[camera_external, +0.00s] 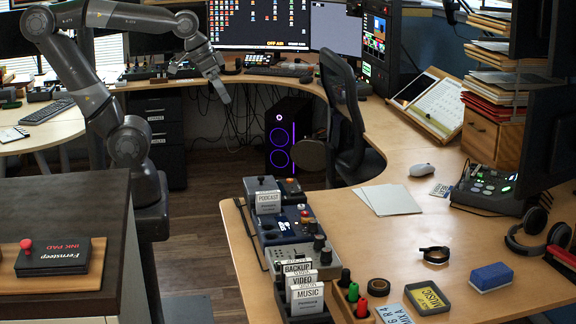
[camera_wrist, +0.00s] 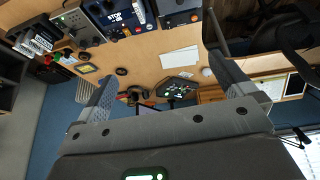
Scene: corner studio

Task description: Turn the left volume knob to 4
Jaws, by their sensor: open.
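My gripper (camera_external: 222,92) hangs high on the left in the outside view, in front of the far desk and apart from the devices on the near desk. In the wrist view its two fingers (camera_wrist: 165,92) are spread wide with nothing between them. A grey box (camera_external: 290,256) with dark knobs (camera_external: 320,243) sits at the near desk's left edge. It also shows at the top left in the wrist view (camera_wrist: 76,20). A blue box (camera_external: 284,224) with small controls stands behind it. Labels and pointer settings are too small to read, so I cannot tell which knob is the left volume knob.
A card holder (camera_external: 304,290) and colored knobs (camera_external: 354,292) stand in front of the grey box. A black chair (camera_external: 345,125) stands behind the desk's far side. A dark counter (camera_external: 60,215) fills the lower left. Open floor (camera_external: 195,215) lies between counter and desk.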

